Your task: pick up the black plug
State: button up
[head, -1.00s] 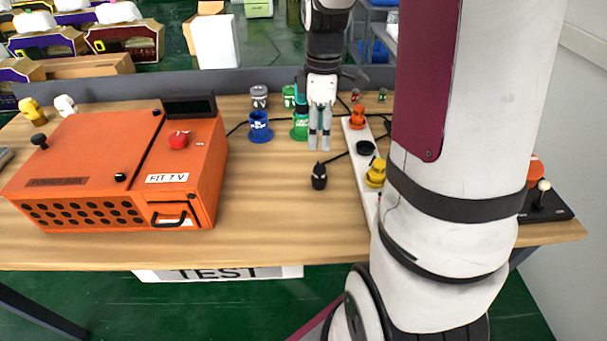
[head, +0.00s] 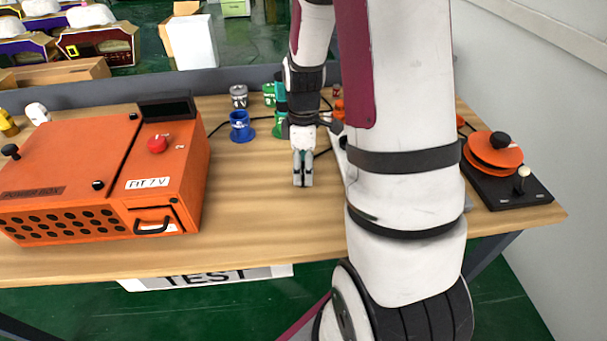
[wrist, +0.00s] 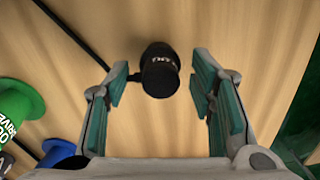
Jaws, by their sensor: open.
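The black plug (wrist: 159,72) is on the wooden table in the wrist view, just beyond the fingertips and centred between them. A cable runs off from its left side. My gripper (wrist: 163,88) is open, with a teal-padded finger on each side of the plug and a gap to each. In the head view my gripper (head: 303,181) points down over the table's middle and hides the plug. I cannot tell from these views how high the fingertips are above the table.
An orange power box (head: 90,180) stands on the left. A blue cup-shaped plug (head: 241,127) and a green one (head: 279,129) stand behind my gripper. An orange disc device (head: 494,153) is at the right. My arm hides the white strip's front. Table front-centre is clear.

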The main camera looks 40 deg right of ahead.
grip_shut()
jog(key=shift+r, duration=0.1)
jog(key=shift+r, duration=0.45)
jog(key=r, duration=0.1)
jog(key=s+r, duration=0.1)
jog(key=shift+a+r, duration=0.1)
jog(key=shift+r, duration=0.25)
jog(key=s+a+r+p, duration=0.1)
jog(key=s+a+p, duration=0.2)
jog(key=s, duration=0.9)
jog(key=shift+a+r, duration=0.35)
jog(key=shift+a, duration=0.05)
jog(key=shift+p, duration=0.7)
